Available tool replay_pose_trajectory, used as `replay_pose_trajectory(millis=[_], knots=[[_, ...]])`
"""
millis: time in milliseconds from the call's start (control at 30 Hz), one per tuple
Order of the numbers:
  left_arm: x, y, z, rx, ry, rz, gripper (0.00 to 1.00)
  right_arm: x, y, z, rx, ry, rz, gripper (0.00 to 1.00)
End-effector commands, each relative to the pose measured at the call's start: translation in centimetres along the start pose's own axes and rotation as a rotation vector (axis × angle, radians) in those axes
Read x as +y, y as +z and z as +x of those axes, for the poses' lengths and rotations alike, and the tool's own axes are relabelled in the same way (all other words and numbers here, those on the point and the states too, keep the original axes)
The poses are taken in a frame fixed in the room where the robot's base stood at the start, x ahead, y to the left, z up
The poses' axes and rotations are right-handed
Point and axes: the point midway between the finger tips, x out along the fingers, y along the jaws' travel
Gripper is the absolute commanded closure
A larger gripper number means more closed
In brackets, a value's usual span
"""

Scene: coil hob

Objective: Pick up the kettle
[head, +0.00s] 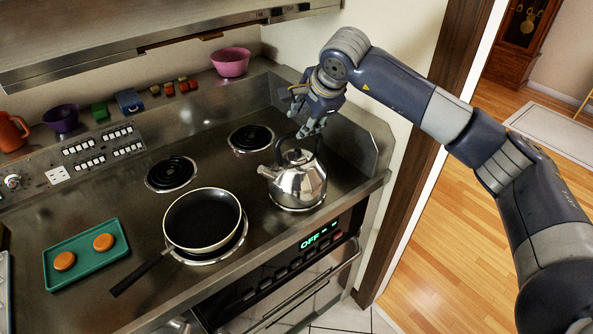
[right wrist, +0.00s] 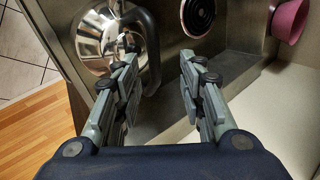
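The shiny steel kettle (head: 298,185) with a black handle stands upright on the front right burner in the head view. Its round body (right wrist: 90,42) and dark handle (right wrist: 153,60) also show in the right wrist view. My right gripper (head: 307,131) points down just above the handle. In the right wrist view the fingers of the right gripper (right wrist: 160,75) are apart. The handle shows between them, closer to the left finger; I cannot tell whether they touch. My left gripper is not in view.
A frying pan (head: 203,219) sits on the front left burner, its handle toward the lower left. A teal tray (head: 85,275) with two orange pieces lies at the left. The raised steel side panel (head: 345,140) stands right of the kettle. A pink bowl (head: 231,62) sits at the back.

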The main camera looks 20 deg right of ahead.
Motion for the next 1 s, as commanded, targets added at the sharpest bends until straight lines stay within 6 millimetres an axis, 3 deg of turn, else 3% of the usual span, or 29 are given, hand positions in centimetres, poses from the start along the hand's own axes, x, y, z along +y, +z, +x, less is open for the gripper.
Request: replay_pose_trajectory(millis=[267, 600, 867, 1000], knots=[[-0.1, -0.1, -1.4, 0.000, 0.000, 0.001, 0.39, 0.1, 0.2, 2.0, -0.003, 0.003, 0.000, 0.63], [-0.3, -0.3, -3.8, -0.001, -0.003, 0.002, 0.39, 0.7, 0.5, 6.2, -0.004, 0.001, 0.001, 0.63], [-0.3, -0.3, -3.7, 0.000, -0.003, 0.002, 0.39, 0.8, 0.4, 6.7, -0.003, -0.001, 0.000, 0.63], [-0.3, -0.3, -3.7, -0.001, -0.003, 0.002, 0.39, 0.8, 0.4, 6.7, -0.003, -0.001, 0.000, 0.90]])
